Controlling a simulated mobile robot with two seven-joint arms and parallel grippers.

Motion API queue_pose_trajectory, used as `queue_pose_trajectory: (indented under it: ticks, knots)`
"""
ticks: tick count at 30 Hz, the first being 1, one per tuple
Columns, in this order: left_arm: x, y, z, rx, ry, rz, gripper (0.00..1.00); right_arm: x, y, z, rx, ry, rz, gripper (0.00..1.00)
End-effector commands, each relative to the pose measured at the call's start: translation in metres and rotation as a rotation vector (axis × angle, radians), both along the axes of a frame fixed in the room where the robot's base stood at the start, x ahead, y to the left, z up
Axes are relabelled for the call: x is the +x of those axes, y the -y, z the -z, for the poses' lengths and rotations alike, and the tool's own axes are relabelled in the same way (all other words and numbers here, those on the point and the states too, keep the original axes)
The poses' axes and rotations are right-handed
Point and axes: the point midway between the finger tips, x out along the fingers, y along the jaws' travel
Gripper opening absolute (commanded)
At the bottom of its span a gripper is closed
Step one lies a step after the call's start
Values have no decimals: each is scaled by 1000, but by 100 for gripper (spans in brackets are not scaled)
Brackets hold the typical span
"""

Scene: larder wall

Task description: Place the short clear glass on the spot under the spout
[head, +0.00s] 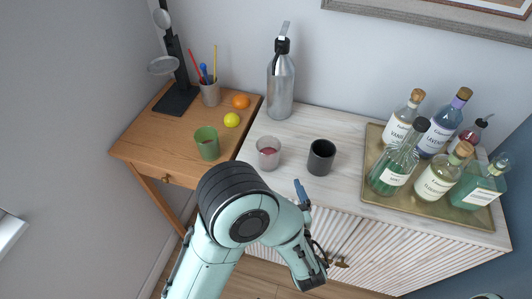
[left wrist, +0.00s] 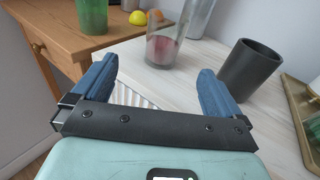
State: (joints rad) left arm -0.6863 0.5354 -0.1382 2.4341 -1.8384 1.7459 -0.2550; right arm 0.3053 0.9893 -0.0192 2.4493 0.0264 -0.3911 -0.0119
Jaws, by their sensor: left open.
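The short clear glass (head: 268,153) stands upright on the pale cabinet top; something reddish shows low in it or through it. It also shows in the left wrist view (left wrist: 163,50), beyond and between my fingertips. A tall metal bottle (head: 281,85) with a dark cap and a lever or spout on top stands behind it; no marked spot shows clearly at its foot. My left gripper (left wrist: 155,75) is open and empty, short of the glass, near the cabinet's front edge. In the head view one blue finger (head: 301,192) shows; my arm hides the other. My right gripper is not in view.
A dark cup (head: 321,157) stands close right of the glass. A green cup (head: 207,143), lemon (head: 232,120), orange (head: 241,101), pen holder (head: 210,93) and black stand (head: 176,98) occupy the wooden desk. A brass tray (head: 374,186) holds several bottles. Bare top lies between metal bottle and tray.

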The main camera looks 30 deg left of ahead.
Motion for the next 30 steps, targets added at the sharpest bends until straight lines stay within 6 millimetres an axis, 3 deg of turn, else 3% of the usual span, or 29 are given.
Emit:
queue_pose_trajectory:
  ticks: [5, 15, 23, 30]
  knots:
    - [11, 3, -13, 46, 60, 74, 100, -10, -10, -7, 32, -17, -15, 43]
    - [56, -38, -14, 48, 61, 72, 100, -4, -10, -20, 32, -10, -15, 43]
    - [71, -52, -13, 47, 59, 73, 100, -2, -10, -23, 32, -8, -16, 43]
    - [97, -76, -12, 47, 59, 73, 100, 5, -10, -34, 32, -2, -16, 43]
